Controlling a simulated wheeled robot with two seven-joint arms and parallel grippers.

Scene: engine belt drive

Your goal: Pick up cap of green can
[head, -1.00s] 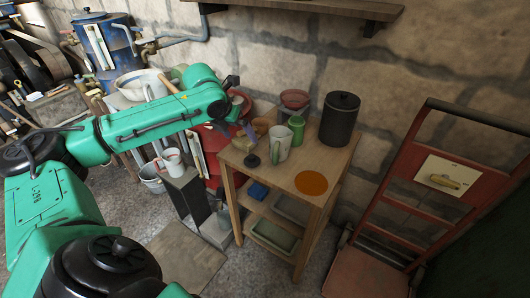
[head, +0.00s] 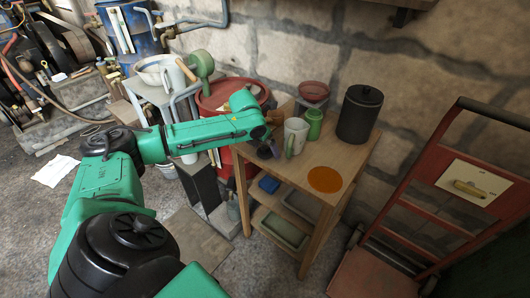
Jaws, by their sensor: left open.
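A small green can (head: 314,124) stands upright on the wooden table, behind and right of a pale mug (head: 297,131). A small dark round cap (head: 264,153) lies on the table's left part, partly hidden by my gripper; I cannot tell for sure that it belongs to the green can. My left gripper (head: 273,146) is open, small and dark in the view, close above or beside the dark cap. I cannot tell whether it touches it. Nothing is visibly held. My right gripper is out of view.
A red drum (head: 225,95) stands behind my left arm. A red hand truck (head: 430,205) stands at right.

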